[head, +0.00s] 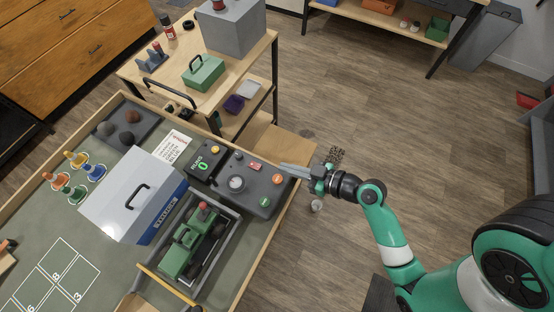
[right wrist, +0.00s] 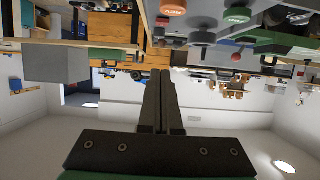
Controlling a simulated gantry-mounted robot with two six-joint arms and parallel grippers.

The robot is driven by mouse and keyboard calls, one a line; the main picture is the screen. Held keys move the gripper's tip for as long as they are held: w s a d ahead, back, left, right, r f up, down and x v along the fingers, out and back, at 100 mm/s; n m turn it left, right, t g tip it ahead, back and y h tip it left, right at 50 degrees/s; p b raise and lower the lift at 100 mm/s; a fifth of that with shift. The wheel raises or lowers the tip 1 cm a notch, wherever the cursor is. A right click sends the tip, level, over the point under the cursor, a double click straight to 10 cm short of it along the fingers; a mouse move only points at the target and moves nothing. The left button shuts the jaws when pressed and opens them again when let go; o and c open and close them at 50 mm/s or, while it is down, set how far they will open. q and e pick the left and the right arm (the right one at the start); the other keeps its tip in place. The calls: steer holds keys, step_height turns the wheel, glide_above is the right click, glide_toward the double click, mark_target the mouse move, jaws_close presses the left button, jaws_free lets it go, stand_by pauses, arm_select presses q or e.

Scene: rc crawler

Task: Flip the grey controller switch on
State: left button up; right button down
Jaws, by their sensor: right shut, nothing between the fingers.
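The grey controller (head: 258,188) lies on the right edge of the green-topped workbench. It carries a pale round dial (head: 236,183), a small red switch or label (head: 255,166), an orange button (head: 277,179) and a green button (head: 264,203). I cannot tell the switch's position. My right gripper (head: 283,166) is shut and empty, its fingertips at the controller's upper right edge; I cannot tell whether they touch it. My left gripper is not in view.
A black counter box with a green display (head: 203,163) adjoins the controller. A tray with a green crawler (head: 190,245) and a white-and-blue toolbox (head: 134,195) lie to the left. A wooden cart (head: 235,83) stands behind. Open floor lies to the right.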

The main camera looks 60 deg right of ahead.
steer(key=b+x, duration=0.3)
steer(key=shift+f, duration=0.4)
glide_above(265, 171)
steer(key=shift+f, duration=0.55)
step_height(265, 171, down, 4)
steer(key=shift+f+b, duration=0.15)
steer(key=shift+b, duration=0.25)
